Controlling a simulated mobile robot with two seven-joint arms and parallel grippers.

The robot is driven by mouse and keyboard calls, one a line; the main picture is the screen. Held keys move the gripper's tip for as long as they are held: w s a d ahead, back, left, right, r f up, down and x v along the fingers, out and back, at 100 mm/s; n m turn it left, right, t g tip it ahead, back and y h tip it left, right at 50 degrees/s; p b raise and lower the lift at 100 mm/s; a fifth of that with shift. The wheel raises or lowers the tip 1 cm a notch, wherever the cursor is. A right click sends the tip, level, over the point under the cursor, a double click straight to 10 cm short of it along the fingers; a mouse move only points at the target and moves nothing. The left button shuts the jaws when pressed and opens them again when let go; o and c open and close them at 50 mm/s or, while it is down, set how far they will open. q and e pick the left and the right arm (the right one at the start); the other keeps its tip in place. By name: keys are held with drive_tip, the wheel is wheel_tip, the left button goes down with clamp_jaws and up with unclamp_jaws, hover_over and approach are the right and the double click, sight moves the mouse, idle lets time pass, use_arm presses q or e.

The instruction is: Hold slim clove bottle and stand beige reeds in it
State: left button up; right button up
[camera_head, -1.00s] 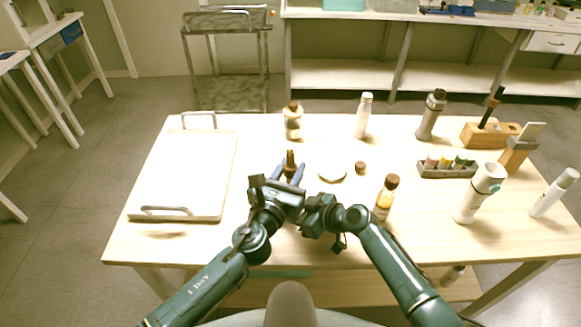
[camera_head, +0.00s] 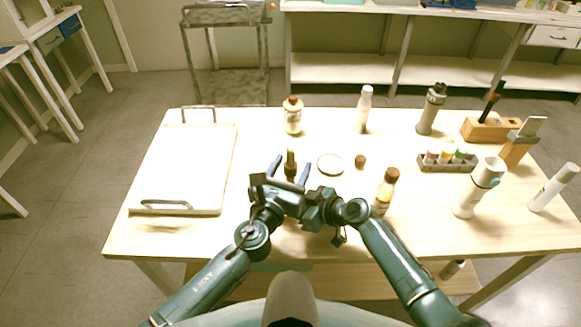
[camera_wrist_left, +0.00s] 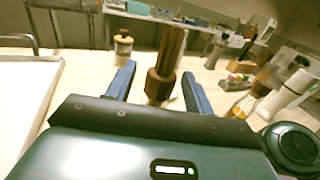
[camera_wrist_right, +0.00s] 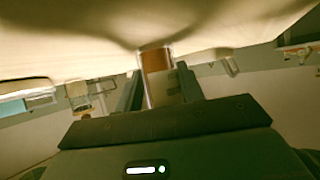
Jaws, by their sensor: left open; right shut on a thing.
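A slim bottle (camera_wrist_right: 157,80) of clear glass with amber contents stands between my right gripper's fingers (camera_wrist_right: 160,90), which are shut on it. In the head view the left hand hides most of this grip. A brown upright bundle, by its look the reeds (camera_wrist_left: 173,48), rises from a darker brown collar (camera_wrist_left: 160,86); they look seated in it. In the head view the bundle shows as a small dark upright shape (camera_head: 290,163). My left gripper (camera_head: 290,168) is open, with one finger on each side of the bundle and visible gaps. The reeds' lower ends are hidden.
A white tray (camera_head: 143,190) lies at left. Behind the grippers stands a capped bottle (camera_head: 293,118); a white disc (camera_head: 331,175) and brown cap (camera_head: 360,161) lie to the right. An amber bottle (camera_head: 385,192) is close to my right arm. Several more containers crowd the right side.

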use_arm(q)
drive_tip(key=v, duration=1.2)
use_arm(e)
drive_tip(key=o, duration=0.8)
